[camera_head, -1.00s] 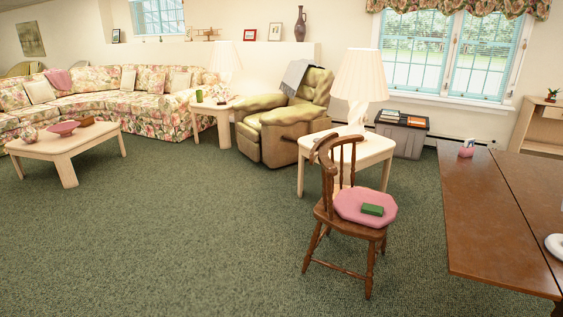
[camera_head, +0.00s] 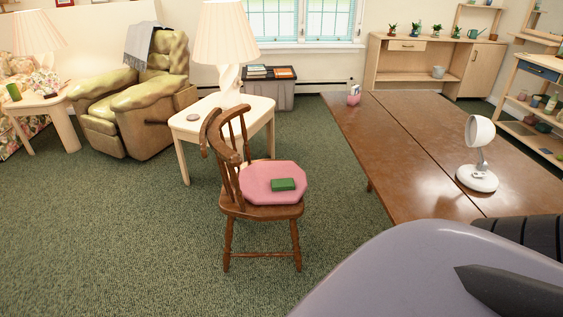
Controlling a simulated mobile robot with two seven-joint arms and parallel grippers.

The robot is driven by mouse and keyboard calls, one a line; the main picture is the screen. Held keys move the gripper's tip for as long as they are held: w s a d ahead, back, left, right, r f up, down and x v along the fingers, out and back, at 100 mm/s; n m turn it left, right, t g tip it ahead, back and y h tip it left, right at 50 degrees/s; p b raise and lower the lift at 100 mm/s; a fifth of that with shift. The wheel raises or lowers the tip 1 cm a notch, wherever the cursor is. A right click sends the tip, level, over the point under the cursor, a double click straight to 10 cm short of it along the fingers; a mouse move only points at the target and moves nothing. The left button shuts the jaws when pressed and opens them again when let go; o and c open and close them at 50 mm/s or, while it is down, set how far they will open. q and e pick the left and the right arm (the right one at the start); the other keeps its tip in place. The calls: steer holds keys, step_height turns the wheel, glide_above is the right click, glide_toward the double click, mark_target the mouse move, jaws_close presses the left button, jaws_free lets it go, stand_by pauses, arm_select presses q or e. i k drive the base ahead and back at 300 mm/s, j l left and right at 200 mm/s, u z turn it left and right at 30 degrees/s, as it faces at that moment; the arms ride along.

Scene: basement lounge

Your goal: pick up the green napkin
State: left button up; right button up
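A small dark green rectangular block (camera_head: 283,184), which may be the folded green napkin, lies on the pink cushion (camera_head: 258,190) of a wooden chair (camera_head: 262,211). The chair stands on the carpet near the middle of the view, its curved back to the left. A grey-purple and black part of my own body fills the lower right corner. Neither gripper's fingers can be made out.
A brown table (camera_head: 400,135) with a white lamp (camera_head: 477,160) and a pink holder (camera_head: 354,95) stands to the right of the chair. A pale side table (camera_head: 190,121) with a large lamp (camera_head: 226,40) is behind it. Green carpet (camera_head: 110,230) is open at front left.

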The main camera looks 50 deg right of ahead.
mark_target(283, 184)
steer(key=i+z, duration=0.25)
steer(key=i, duration=0.75)
steer(key=i+u, duration=0.15)
steer(key=u, duration=0.25)
steer(key=i+u, duration=0.2)
steer(key=u, duration=0.2)
steer(key=i+l+u, duration=0.1)
steer(key=u, duration=0.8)
steer(key=l+u, duration=0.15)
steer(key=u, duration=0.8)
steer(key=l+u, duration=0.2)
steer(key=u, duration=0.7)
steer(key=l+u, duration=0.15)
steer(key=u, duration=0.8)
steer(key=k+l+u, duration=0.1)
steer(key=u, duration=0.8)
steer(key=k+u, duration=0.1)
steer(key=u, duration=0.85)
steer(key=k+j+u, duration=0.1)
steer(key=u, duration=0.8)
steer(key=k+j+u, duration=0.1)
steer(key=u, duration=0.85)
